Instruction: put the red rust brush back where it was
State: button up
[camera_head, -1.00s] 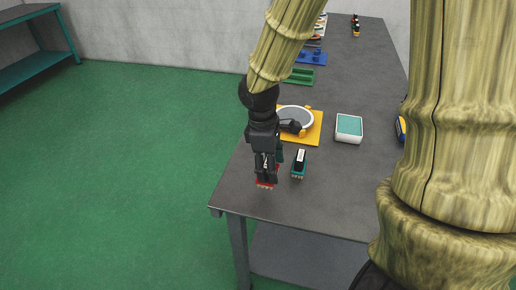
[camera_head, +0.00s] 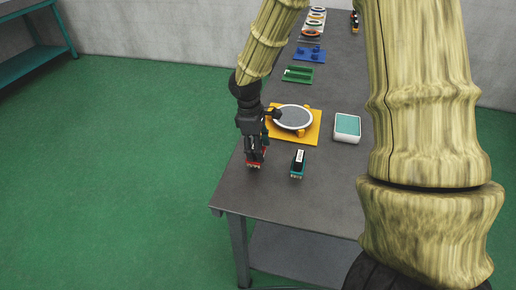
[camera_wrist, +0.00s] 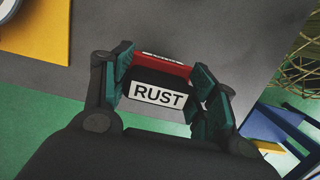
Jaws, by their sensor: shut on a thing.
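The red rust brush (camera_head: 262,158) is at the near left edge of the grey table, held upright under my gripper (camera_head: 256,152). In the wrist view the brush (camera_wrist: 158,92) shows a red body, a black part and a white "RUST" label. My gripper (camera_wrist: 165,95) is shut on it, with green finger pads at both ends. I cannot tell whether the bristles touch the table. A similar teal brush (camera_head: 298,164) with a black top and a white label stands to the right, apart from it.
A yellow plate (camera_head: 310,137) with a round grey-topped piece (camera_head: 293,118) lies just behind. A white box with a green top (camera_head: 347,127) stands to its right. Green (camera_head: 298,75) and blue (camera_head: 309,55) trays lie farther back. The table's (camera_head: 270,198) front is clear.

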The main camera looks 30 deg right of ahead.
jog(key=shift+w+f, duration=0.15)
jog(key=shift+f, duration=0.6)
jog(key=shift+r, duration=0.1)
jog(key=o, duration=1.4)
jog(key=shift+f, duration=0.2)
jog(key=shift+c, duration=0.2)
jog(key=shift+r, duration=0.15)
jog(key=r, duration=0.4)
jog(key=a+r, duration=0.1)
jog(key=r, duration=0.3)
jog(key=w+r+b, duration=0.1)
jog(key=r, duration=0.3)
jog(key=shift+w+a, duration=0.1)
jog(key=shift+a, duration=0.05)
